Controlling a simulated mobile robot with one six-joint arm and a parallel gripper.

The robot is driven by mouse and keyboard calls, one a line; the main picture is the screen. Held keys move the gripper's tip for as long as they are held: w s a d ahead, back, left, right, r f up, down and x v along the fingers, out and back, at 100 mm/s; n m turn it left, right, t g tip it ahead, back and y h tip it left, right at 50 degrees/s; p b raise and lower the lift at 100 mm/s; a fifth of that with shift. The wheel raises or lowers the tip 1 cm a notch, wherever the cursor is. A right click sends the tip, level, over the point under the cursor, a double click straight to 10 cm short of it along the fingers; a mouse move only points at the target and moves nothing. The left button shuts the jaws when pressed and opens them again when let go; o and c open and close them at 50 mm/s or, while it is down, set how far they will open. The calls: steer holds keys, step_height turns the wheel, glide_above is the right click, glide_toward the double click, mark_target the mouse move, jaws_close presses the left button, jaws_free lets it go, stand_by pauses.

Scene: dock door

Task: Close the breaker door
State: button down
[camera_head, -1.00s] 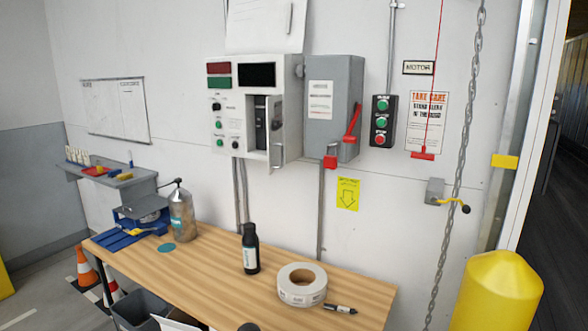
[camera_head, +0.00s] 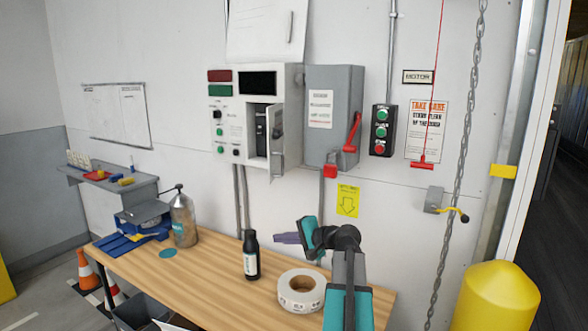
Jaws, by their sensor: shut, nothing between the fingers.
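The breaker door (camera_head: 277,143) is a small grey door on the front of the white control panel (camera_head: 284,83). It stands open, swung out to the right of a recess (camera_head: 261,133) with a dark breaker inside. My gripper (camera_head: 278,238) is in front of the wall, low and to the right of the panel, above the wooden bench. It points left, below the breaker door and apart from it. Its fingers are shut with nothing between them.
A grey switch box (camera_head: 333,95) with a red lever (camera_head: 352,131) is right of the panel. A black bottle (camera_head: 251,256), a tape roll (camera_head: 301,291) and a metal can (camera_head: 183,219) stand on the bench (camera_head: 210,277). A chain (camera_head: 459,160) hangs at right.

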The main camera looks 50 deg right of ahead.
steer(key=s+d+r+t+h, duration=0.1)
steer(key=s+d+r, duration=0.2)
steer(key=r, duration=0.4)
steer(key=s+d+r+m+t, duration=0.1)
steer(key=s+d+r, duration=0.2)
steer(key=r, duration=0.5)
steer(key=s+d+r+m+t+h+p, duration=0.1)
steer(key=s+d+r, duration=0.3)
steer(key=r, duration=0.3)
steer(key=shift+s+r+t+h, duration=0.3)
steer(key=shift+s+r+t, duration=0.1)
steer(key=shift+s, duration=0.1)
steer(key=shift+w, duration=0.1)
steer(key=w+a+p, duration=0.2)
steer(key=w+p, duration=0.3)
steer(key=w, duration=0.7)
steer(key=shift+w+a+f, duration=0.15)
steer(key=shift+w+f, duration=0.05)
steer(key=shift+w, duration=0.2)
steer(key=shift+a+h, duration=0.1)
steer(key=shift+h, duration=0.2)
